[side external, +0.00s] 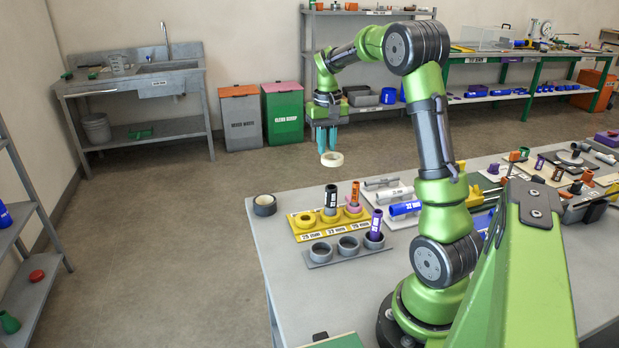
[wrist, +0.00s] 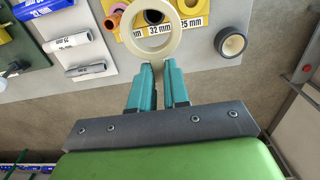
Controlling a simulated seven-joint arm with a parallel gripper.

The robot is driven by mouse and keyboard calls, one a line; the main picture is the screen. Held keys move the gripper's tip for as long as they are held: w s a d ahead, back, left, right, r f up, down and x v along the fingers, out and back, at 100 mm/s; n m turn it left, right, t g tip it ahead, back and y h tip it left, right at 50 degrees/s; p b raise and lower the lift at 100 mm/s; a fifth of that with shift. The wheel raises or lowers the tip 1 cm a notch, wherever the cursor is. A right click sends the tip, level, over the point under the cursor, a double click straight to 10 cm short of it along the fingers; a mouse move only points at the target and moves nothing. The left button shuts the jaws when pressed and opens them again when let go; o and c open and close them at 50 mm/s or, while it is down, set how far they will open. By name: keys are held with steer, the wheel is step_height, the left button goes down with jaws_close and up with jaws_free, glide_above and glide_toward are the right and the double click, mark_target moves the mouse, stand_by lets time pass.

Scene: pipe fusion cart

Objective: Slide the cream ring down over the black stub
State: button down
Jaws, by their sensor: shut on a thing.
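The cream ring (side external: 332,159) is held at its edge in the fingertips of my gripper (side external: 327,130), in the air above the table. In the wrist view the ring (wrist: 178,38) sits just beyond the fingertips (wrist: 158,66). The black stub (side external: 331,200) stands upright in the middle of the yellow block. In the side view it is below the ring, with a visible gap. In the wrist view the stub's dark mouth (wrist: 153,15) shows through the ring's hole, toward its far side. The ring is not around the stub.
The yellow block (side external: 303,237) also carries an orange stub (side external: 354,194) in a pink collar. A purple stub (side external: 376,224) stands in a grey cup holder in front. A dark tape roll (side external: 264,205) lies left of the block. Loose tubes lie to the right.

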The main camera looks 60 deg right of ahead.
mark_target(326, 163)
steer(key=shift+s+f, duration=0.1)
steer(key=shift+f, duration=0.05)
steer(key=shift+f, duration=2.75)
steer(key=shift+f, duration=1.7)
steer(key=c, duration=1)
jaws_free()
steer(key=shift+c, duration=0.2)
steer(key=shift+r, duration=0.1)
